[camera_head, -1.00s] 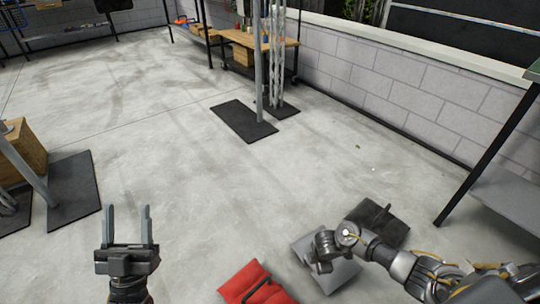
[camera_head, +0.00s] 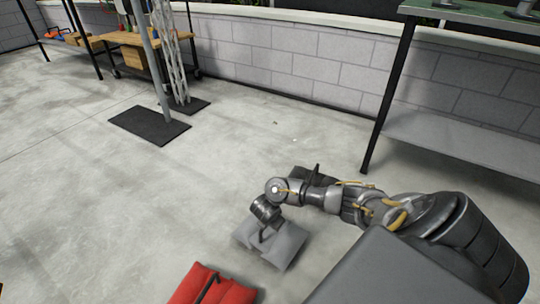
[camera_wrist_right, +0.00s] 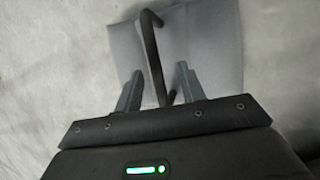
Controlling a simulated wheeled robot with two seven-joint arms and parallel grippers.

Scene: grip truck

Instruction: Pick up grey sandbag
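The grey sandbag (camera_head: 287,246) lies flat on the concrete floor in the lower middle of the head view. It also shows in the right wrist view (camera_wrist_right: 208,45), with its dark strap handle (camera_wrist_right: 152,45) standing up. My right gripper (camera_wrist_right: 160,70) is open over the bag, and the handle runs between its two fingers. The fingers look apart from the handle. In the head view, my right gripper (camera_head: 265,228) reaches down onto the bag, and its fingertips are hard to make out. My left gripper is out of view.
A red sandbag (camera_head: 215,288) lies close to the grey one, toward the bottom edge. A shelf table (camera_head: 465,137) stands at right by the block wall.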

